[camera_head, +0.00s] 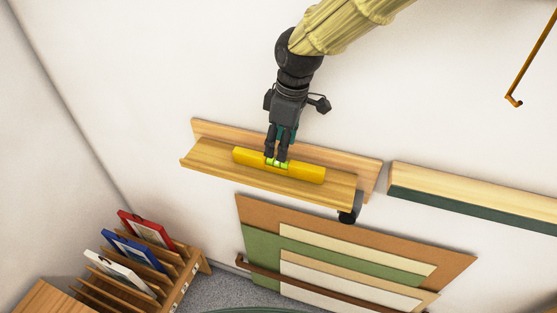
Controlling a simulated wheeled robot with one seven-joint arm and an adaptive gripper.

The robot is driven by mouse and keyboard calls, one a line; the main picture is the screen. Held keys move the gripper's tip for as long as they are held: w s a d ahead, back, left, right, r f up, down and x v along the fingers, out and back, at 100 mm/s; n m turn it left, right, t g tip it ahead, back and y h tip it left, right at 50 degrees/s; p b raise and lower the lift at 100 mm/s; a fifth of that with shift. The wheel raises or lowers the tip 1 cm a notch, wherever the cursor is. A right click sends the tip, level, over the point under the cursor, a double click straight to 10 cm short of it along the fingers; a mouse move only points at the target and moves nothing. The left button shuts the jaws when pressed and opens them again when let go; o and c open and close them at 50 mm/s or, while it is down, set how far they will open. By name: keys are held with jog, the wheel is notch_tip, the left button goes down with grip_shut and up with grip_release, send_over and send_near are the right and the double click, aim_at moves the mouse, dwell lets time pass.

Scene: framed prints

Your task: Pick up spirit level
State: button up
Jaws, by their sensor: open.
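A yellow spirit level (306,173) with a green vial at its middle lies along a wooden wall shelf (210,161). My gripper (276,161) points down at the middle of the level, its fingertips at the vial. The jaws are open, with a narrow gap between the fingers. The fingers hide a little of the level's middle. I cannot tell whether they touch it.
A dark round object (347,217) sits under the shelf's right end. Another wooden ledge (470,191) is to the right. Below are leaning coloured boards (262,250) and a slotted wooden rack (196,262) with framed prints.

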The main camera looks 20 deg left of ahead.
aim_at(278, 165)
jog(key=shift+w+a+f, duration=0.15)
jog(key=shift+w+f, duration=0.2)
jog(key=shift+f, duration=0.4)
jog(key=shift+s+f+p, duration=0.2)
jog(key=shift+f+p, duration=0.1)
jog(key=shift+p, duration=0.3)
jog(key=f, duration=0.1)
jog(key=f+p, duration=0.2)
jog(key=f, duration=0.1)
jog(key=shift+w+a, duration=0.1)
jog(key=shift+a, duration=0.2)
jog(key=shift+f, duration=0.2)
jog(key=shift+c, duration=0.2)
grip_shut()
